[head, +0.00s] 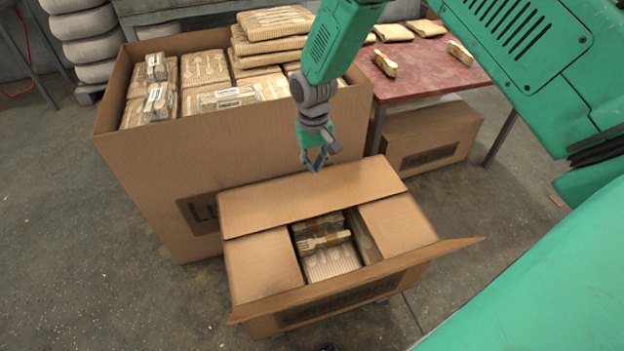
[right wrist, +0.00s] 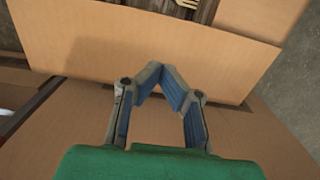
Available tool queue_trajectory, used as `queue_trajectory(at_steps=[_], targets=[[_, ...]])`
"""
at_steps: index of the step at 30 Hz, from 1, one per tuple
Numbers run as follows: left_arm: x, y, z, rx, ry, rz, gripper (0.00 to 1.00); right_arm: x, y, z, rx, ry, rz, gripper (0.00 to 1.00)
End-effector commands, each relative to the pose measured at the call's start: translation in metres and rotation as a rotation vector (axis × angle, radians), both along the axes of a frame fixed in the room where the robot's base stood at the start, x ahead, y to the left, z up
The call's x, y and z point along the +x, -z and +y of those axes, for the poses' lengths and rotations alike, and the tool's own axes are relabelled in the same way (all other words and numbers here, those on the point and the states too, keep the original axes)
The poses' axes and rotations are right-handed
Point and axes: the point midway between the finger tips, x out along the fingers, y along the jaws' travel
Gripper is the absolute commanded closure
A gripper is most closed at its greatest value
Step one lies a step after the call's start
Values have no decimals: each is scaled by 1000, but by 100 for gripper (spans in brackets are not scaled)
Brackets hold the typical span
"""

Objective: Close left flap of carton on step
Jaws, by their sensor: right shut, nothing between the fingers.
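The small open carton (head: 330,312) stands in the lower middle of the head view. Its left flap (head: 262,266) and right flap (head: 398,224) lie folded inward over the ends. The far flap (head: 300,197) is raised and slopes; the near flap (head: 400,270) sticks outward. Wrapped wooden cutlery (head: 328,262) shows in the middle gap. My right gripper (head: 317,166) is just behind the far flap, with its fingertips together and empty. In the right wrist view, the shut fingers (right wrist: 154,74) appear over a cardboard flap (right wrist: 150,40). My left gripper is not in view.
A large carton (head: 150,180) filled with cutlery packs stands behind and left. A red-topped table (head: 430,67) with packs is at the back right, with a closed box (head: 425,140) underneath. Bare floor (head: 80,260) lies at left.

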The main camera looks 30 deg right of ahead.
Motion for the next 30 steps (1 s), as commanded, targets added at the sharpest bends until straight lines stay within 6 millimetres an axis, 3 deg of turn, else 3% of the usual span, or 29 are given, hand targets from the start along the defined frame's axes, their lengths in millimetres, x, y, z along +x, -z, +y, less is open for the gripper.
queue_trajectory(at_steps=[12,18,24,30], targets=[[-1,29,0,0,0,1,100,-5,87,-2,6,0,3,100],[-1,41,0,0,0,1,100,-6,121,-1,4,0,0,100],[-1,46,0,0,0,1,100,-7,136,0,3,0,-2,100],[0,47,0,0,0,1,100,-7,138,-1,4,0,-2,100]])
